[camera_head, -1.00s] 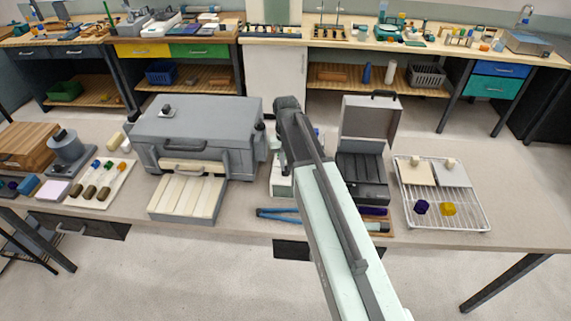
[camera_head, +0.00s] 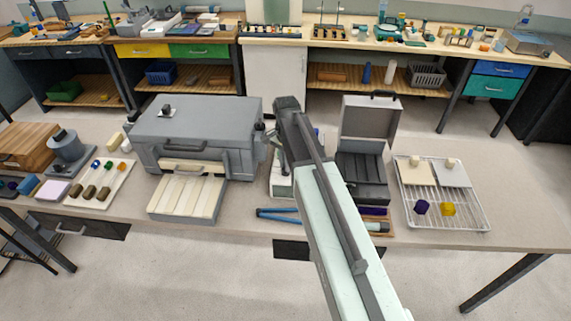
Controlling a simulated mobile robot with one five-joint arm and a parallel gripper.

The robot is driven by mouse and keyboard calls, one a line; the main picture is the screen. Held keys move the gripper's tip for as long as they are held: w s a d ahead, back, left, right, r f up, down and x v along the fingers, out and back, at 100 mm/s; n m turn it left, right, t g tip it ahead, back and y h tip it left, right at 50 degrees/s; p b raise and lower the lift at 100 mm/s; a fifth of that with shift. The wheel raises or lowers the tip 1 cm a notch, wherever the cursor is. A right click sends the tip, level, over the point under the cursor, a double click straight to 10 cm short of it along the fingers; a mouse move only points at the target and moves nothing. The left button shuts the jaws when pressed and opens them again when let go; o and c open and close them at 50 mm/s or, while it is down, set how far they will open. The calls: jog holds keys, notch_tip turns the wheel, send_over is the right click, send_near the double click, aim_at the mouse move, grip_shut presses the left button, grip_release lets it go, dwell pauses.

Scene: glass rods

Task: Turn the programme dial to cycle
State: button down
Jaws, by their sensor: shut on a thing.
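The grey box-shaped machine (camera_head: 195,118) stands on the bench left of centre, with its front hatch down and a drawer of pale slats (camera_head: 187,198) pulled out in front. My gripper (camera_head: 268,137) is at the machine's right side, seen small and partly behind my arm's dark wrist. It is shut on the programme dial (camera_head: 260,126) on that side. The dial is small and dark, and my fingers partly cover it. Its pointer and markings are too small to read.
Right of my arm stand an open grey case (camera_head: 368,120) and a wire rack (camera_head: 407,215) with coloured pieces. A tray of small rods (camera_head: 122,180) lies left of the machine. Blue-handled tongs (camera_head: 275,212) lie at the bench's front. Bare bench shows at the far right.

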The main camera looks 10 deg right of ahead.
jog(key=shift+w+m, duration=0.15)
jog(key=shift+m, duration=0.85)
jog(key=c, duration=1.5)
grip_release()
notch_tip(320, 180, up, 8)
jog(key=p, duration=0.8)
jog(key=shift+f, duration=0.1)
